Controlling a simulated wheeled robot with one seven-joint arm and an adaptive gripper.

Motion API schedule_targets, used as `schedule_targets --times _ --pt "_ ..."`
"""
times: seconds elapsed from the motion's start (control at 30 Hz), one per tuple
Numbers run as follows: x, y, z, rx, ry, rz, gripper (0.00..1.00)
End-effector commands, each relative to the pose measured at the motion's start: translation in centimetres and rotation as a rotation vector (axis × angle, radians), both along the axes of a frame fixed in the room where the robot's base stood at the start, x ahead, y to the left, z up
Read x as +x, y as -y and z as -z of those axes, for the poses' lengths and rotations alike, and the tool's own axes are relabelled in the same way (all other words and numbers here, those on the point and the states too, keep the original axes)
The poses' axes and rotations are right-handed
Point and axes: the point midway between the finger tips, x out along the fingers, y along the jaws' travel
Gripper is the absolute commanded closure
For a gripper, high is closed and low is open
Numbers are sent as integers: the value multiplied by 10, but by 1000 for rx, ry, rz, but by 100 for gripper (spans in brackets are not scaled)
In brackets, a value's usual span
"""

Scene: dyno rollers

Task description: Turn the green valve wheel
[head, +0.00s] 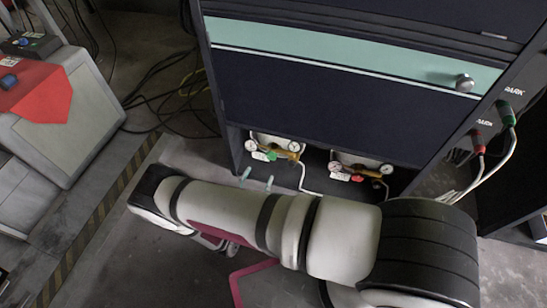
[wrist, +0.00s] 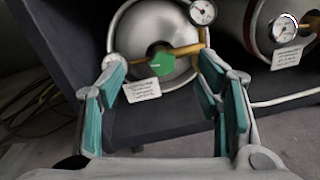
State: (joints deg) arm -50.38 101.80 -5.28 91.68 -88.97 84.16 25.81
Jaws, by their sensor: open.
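The green valve wheel (wrist: 162,64) sits on a brass fitting in front of a silver gas cylinder (wrist: 150,28) in the wrist view. In the head view the green wheel (head: 272,156) shows small, low in the cabinet opening. My gripper (wrist: 160,82) is open, one finger to the left and one to the right of the wheel in the picture. The fingertips do not appear to touch the wheel; the depth between them is hard to tell. In the head view only the teal finger pads (head: 257,179) of my gripper stick out beyond my arm.
A second cylinder with a red valve wheel (head: 357,178) stands to the right. Pressure gauges (wrist: 202,12) and paper tags (wrist: 141,90) hang by the valves. The dark cabinet (head: 330,100) overhangs the cylinders. Cables lie on the floor at left, near a grey machine (head: 75,125).

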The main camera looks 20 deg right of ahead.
Motion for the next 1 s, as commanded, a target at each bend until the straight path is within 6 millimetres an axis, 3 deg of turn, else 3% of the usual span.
schedule_targets --times 0.03,0.1,0.33,1.0 --pt "-5 1 18 -16 -10 -31 41" --pt "-9 1 30 -28 -17 -62 41" --pt "-4 6 39 -37 -21 -88 41" --pt "89 74 39 -35 -21 -84 41"
